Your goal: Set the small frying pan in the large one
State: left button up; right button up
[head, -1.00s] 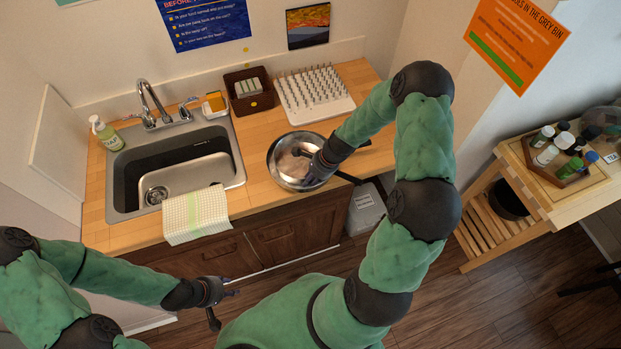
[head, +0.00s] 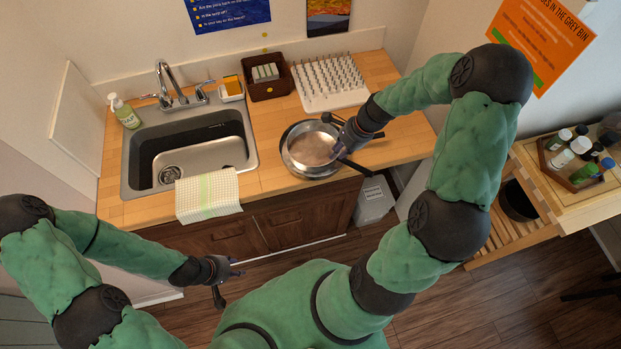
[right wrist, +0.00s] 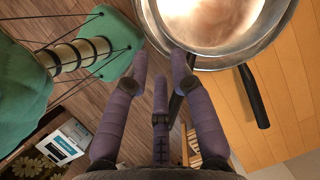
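The small frying pan (head: 312,150) sits within the rim of the large frying pan (head: 287,136) on the wooden counter, offset toward the front. Both rims show at the top of the right wrist view, the small pan's (right wrist: 215,25) inside the large pan's (right wrist: 240,58). I cannot tell whether the small pan lies flat. Two black handles point right. My right gripper (head: 340,152) is over the handle side of the pans; in the right wrist view its fingers (right wrist: 160,62) are apart, with the front handle (right wrist: 176,108) beyond them. My left gripper (head: 238,267) is open and empty before the cabinets.
A sink (head: 190,155) with a faucet is at the left, and a checked towel (head: 208,195) hangs over its front. A brown basket (head: 268,88) and a white drying rack (head: 328,82) stand behind the pans. A wooden cart (head: 545,200) with bottles stands at the right.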

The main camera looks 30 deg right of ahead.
jog(key=a+f+n, duration=0.1)
jog(key=a+f, duration=0.1)
jog(key=s+a+f+n, duration=0.1)
jog(key=a+f+n, duration=0.1)
jog(key=a+f, duration=0.1)
jog(key=a+f+n+g, duration=0.1)
jog(key=a+f+n, duration=0.1)
jog(key=shift+s+a+f, duration=0.2)
jog(key=shift+s+a, duration=0.1)
jog(key=shift+a, duration=0.1)
jog(key=s+a+f+n, duration=0.4)
jog(key=s+a+n, duration=0.1)
jog(key=a+n, duration=0.2)
jog(key=s+a+f+n+g, duration=0.1)
jog(key=s+a+f+n, duration=0.4)
jog(key=a, duration=0.4)
jog(key=shift+s+a+f+n, duration=0.35)
jog(key=shift+s+n, duration=0.15)
jog(key=shift+n, duration=0.6)
